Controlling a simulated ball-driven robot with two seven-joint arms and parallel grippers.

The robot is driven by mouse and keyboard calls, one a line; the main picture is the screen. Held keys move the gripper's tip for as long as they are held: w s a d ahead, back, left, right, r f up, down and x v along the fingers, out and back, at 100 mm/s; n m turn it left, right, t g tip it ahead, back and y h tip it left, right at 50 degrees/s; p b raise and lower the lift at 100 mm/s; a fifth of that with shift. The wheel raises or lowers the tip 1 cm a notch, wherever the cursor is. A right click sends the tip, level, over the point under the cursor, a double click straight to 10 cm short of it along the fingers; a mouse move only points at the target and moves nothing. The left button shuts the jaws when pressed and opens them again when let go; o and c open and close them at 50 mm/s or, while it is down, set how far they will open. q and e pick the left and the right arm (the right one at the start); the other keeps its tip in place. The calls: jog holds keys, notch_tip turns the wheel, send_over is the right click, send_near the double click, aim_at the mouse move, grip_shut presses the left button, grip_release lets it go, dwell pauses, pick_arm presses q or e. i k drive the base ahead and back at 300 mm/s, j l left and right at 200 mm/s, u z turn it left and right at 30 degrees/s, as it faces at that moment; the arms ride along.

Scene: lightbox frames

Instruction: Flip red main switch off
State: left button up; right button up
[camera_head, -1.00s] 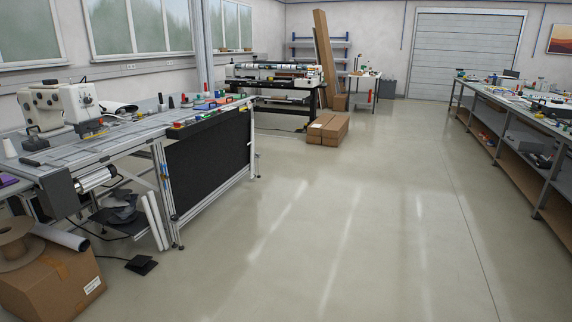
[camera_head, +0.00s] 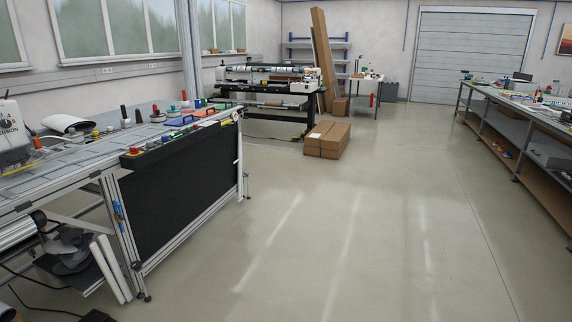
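I cannot make out for certain which part is the red main switch. A small red part (camera_head: 133,151) shows on the near end of the black control strip along the front edge of the sewing workbench (camera_head: 60,198) at left. It is too small to tell whether it is a switch or how it is set. A small yellow-and-red part (camera_head: 225,122) sits near the strip's far end. Neither of my grippers is in view.
A sewing machine (camera_head: 12,135) stands at the left edge. Cardboard boxes (camera_head: 328,139) lie on the floor ahead, before a black-framed machine (camera_head: 265,98). A long bench (camera_head: 515,112) runs along the right. The middle floor is clear.

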aim_at(133, 150)
jog(key=i, duration=2.15)
